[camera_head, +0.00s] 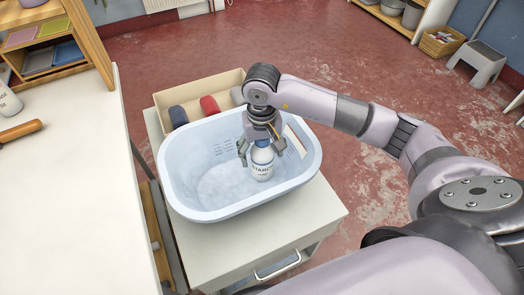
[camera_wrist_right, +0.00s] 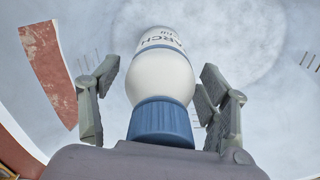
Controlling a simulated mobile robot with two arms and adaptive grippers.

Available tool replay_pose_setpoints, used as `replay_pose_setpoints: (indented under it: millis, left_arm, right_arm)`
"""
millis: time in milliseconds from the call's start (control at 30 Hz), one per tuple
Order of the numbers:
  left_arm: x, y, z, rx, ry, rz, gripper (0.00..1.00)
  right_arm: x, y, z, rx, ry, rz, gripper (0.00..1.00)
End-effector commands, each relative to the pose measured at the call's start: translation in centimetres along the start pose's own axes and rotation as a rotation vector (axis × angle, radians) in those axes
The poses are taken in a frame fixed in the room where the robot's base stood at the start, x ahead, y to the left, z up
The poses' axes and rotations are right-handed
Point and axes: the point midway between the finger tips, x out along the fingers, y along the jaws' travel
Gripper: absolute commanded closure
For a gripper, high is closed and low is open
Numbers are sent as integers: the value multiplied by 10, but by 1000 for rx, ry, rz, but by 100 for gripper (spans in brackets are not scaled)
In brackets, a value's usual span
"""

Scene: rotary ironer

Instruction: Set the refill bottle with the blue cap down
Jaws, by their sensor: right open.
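The white refill bottle with the blue cap (camera_head: 262,163) is inside the pale blue tub (camera_head: 180,204), toward its right side, and looks about upright. My right gripper (camera_head: 262,149) is above it, pointing down, with its fingers open on either side of the bottle's upper part. In the right wrist view the bottle (camera_wrist_right: 160,75) lies between the spread fingers of the gripper (camera_wrist_right: 160,95), with visible gaps on both sides. The blue cap is nearest the wrist. The bottle's base is hard to see against the tub floor. My left gripper is not in view.
The tub stands on a white cabinet (camera_head: 305,215) with a handle at the front. Behind it a beige box (camera_head: 165,97) holds dark and red rolled items. A white table (camera_head: 65,190) is at the left, with another white bottle (camera_head: 8,101) at its edge.

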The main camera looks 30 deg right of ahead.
Motion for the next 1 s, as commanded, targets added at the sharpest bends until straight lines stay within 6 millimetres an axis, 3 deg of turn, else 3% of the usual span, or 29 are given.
replay_pose_setpoints:
  millis: [267, 700, 1000]
  left_arm:
    - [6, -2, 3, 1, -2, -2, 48]
    - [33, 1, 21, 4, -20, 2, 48]
    - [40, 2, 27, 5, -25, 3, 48]
  right_arm:
    - [-4, 0, 0, 0, 0, 0, 30]
    - [-97, 0, -1, 0, 4, -1, 30]
    - [-122, 0, 0, 0, 0, 0, 30]
